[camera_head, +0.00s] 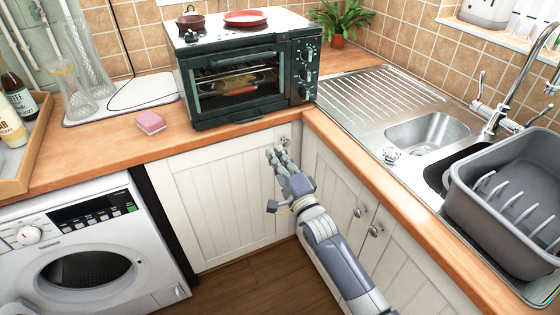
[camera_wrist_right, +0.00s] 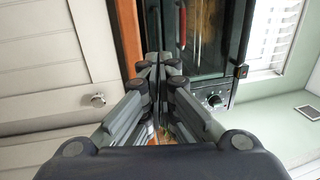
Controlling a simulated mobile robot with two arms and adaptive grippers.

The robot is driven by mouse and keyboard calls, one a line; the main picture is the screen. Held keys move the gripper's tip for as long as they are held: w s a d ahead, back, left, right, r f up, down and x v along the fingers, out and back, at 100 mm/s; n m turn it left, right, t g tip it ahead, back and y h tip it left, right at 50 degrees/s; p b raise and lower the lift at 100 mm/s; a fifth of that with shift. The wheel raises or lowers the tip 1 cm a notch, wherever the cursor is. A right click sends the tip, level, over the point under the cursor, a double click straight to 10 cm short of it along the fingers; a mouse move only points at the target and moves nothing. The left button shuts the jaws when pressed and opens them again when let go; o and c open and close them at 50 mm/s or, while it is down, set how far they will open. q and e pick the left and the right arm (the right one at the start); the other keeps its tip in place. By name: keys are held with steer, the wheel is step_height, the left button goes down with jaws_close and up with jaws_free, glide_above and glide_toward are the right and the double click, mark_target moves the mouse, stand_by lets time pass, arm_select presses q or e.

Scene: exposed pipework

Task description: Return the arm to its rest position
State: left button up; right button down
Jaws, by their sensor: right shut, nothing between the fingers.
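My right arm reaches in from the lower right of the head view. Its gripper (camera_head: 279,157) is in front of the white cabinet door (camera_head: 222,200), just below the worktop edge and near a small door knob (camera_head: 285,141). In the right wrist view the fingers of the right gripper (camera_wrist_right: 160,62) are together, with nothing held. A knob (camera_wrist_right: 97,99) on a white door shows left of the fingers there, apart from them. I cannot tell whether the gripper touches the door. My left gripper is not in view.
A dark green oven (camera_head: 240,82) stands on the wooden worktop (camera_head: 110,142) above the gripper. A sink (camera_head: 428,133) and grey dish rack (camera_head: 510,200) are at right. A washing machine (camera_head: 90,250) is at lower left. The floor (camera_head: 262,280) below looks clear.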

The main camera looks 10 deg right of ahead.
steer(key=s+d+f+n+g+h, duration=0.1)
steer(key=s+d+f+n+g, duration=0.15)
steer(key=s+f, duration=0.75)
steer(key=s+d+f+n+g+h, duration=0.1)
steer(key=s+d+f+n+g, duration=0.2)
steer(key=f, duration=1.3)
steer(key=s+d+f+n+g+h, duration=0.1)
steer(key=s+f+n+g+h, duration=0.2)
steer(key=s+f, duration=0.75)
steer(key=s+d+f+n+g, duration=0.2)
steer(key=s+f, duration=0.5)
steer(key=s, duration=0.5)
steer(key=s+d+f+n+g, duration=0.2)
steer(key=s+f, duration=0.5)
steer(key=s, duration=0.4)
steer(key=s+d+f+n+g, duration=0.2)
steer(key=s+f+n+g, duration=0.2)
steer(key=s, duration=0.8)
step_height(320, 180, down, 3)
steer(key=shift+s+d+f+n+g+h+p, duration=0.1)
steer(key=shift+s+d+n+g+h+p, duration=0.25)
steer(key=shift+g, duration=0.6)
